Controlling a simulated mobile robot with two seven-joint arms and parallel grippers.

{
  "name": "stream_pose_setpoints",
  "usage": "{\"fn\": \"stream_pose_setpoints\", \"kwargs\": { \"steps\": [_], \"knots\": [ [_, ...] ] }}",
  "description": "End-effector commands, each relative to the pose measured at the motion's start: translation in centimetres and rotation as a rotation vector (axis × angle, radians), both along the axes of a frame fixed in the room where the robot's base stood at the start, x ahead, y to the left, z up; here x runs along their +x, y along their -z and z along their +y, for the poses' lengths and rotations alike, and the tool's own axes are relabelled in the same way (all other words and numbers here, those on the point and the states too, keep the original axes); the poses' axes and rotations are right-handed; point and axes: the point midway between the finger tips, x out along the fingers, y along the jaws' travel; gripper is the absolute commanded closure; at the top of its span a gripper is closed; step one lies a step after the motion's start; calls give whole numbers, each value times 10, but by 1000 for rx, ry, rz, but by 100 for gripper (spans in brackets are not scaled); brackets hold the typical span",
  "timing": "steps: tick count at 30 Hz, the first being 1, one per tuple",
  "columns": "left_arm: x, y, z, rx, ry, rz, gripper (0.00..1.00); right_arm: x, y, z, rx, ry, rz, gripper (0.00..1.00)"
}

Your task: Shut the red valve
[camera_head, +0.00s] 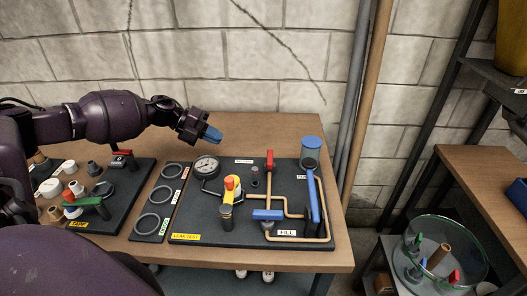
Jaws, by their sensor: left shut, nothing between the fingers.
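The red valve (270,160) is on a copper pipe on the black test board (190,225), right of the gauge. Its red handle points along the upright run of pipe in the picture. My left gripper (212,134) reaches in from the left above the back of the table. Its blue fingertips are shut and empty, left of the red valve and apart from it. My right gripper is out of view.
The board also carries a pressure gauge (206,167), a yellow fitting with an orange-red top (232,188), a blue handle (267,214) across the pipe, a long blue handle (313,201) and a blue-topped clear cylinder (311,151). A ring panel (148,238) lies left.

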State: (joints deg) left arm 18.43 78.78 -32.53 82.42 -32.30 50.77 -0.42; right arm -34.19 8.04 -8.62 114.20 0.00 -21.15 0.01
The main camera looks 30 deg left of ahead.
Motion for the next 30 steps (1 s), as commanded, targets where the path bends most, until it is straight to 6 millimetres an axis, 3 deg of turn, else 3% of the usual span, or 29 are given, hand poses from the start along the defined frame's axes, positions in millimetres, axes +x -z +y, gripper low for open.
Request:
{"fn": "stream_pose_setpoints", "kwargs": {
  "steps": [14, 30],
  "knots": [
    [5, 5, -9, -2, -1, 0, 100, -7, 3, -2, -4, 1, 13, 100],
    [47, 50, -77, -3, 1, -1, 100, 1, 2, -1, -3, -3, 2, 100]
  ]
}}
